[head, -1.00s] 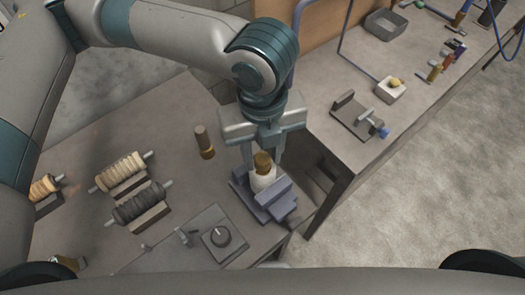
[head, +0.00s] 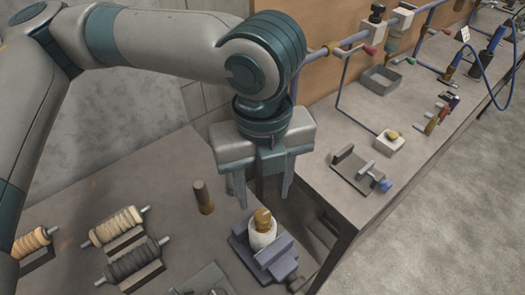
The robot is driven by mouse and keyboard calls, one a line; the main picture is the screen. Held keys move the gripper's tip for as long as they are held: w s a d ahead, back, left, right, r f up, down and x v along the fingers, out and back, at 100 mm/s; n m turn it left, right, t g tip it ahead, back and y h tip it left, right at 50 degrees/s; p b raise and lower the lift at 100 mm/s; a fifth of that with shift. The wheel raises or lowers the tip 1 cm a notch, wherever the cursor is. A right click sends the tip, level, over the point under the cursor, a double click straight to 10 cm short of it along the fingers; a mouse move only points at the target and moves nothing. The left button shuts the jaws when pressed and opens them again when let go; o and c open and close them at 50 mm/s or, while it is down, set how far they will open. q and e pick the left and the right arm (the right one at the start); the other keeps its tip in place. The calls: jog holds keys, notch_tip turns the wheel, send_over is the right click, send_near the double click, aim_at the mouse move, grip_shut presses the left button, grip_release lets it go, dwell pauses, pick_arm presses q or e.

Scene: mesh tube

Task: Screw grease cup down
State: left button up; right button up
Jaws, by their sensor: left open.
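The grease cup (head: 263,217) is a small brass-coloured cap on top of a white cylindrical body (head: 262,235). The body stands upright in a blue-grey vise-like holder (head: 281,262) on the bench. Whether the cap touches down fully on the white body cannot be told. My right gripper is not in view.
A brown-handled tool (head: 203,197) stands upright left of the holder. Wound spools (head: 119,228) lie on stands further left. A second bench (head: 340,205) at the right carries a small clamp fixture (head: 360,172), a white block (head: 388,143) and a grey tray (head: 381,79).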

pick_arm(q)
notch_tip(320, 180, up, 10)
jog(key=b, duration=0.1)
jog(key=shift+f, duration=0.25)
jog(key=shift+s, duration=0.1)
dwell(0.4)
